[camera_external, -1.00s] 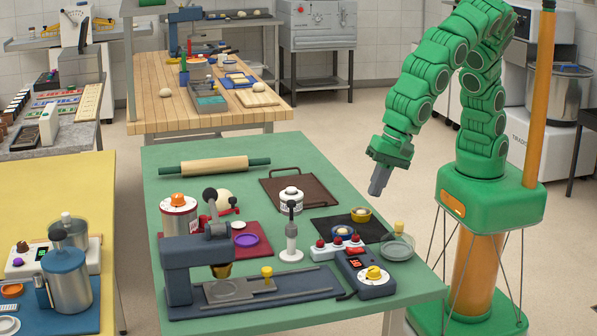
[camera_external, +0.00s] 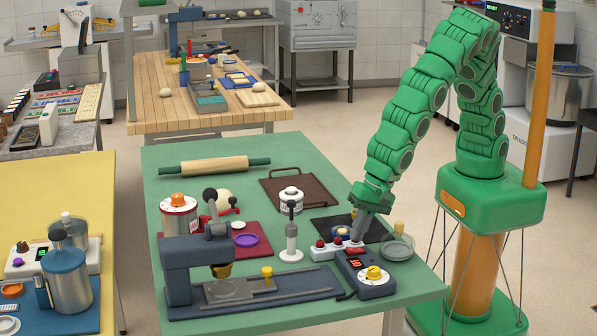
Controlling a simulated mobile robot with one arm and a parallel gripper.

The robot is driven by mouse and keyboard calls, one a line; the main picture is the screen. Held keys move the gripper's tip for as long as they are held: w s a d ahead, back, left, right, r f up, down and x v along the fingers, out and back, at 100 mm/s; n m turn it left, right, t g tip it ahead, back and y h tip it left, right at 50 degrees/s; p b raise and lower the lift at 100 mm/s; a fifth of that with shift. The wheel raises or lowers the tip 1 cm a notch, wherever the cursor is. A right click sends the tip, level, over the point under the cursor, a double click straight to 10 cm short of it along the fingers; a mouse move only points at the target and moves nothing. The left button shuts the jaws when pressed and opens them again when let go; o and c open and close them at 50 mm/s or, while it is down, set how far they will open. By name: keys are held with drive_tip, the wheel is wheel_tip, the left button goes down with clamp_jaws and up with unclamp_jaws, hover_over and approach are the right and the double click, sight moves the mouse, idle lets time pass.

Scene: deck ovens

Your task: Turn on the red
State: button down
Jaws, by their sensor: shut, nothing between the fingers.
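A white switch strip (camera_external: 331,251) with red knobs lies near the right front of the green table. Its left red knob (camera_external: 320,243) and middle red knob (camera_external: 337,240) show. My gripper (camera_external: 357,237) is shut and empty, pointing down over the right end of the strip and hiding the right knob. I cannot tell whether its tip touches that knob. Next to the strip is a dark blue box (camera_external: 377,290) with a yellow dial (camera_external: 373,274) and a small red display (camera_external: 354,262).
A white post stand (camera_external: 291,238) is to the left. The green table (camera_external: 300,152) has free room along its back.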

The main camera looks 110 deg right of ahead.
sight(355, 249)
drive_tip(key=shift+x, duration=1.1)
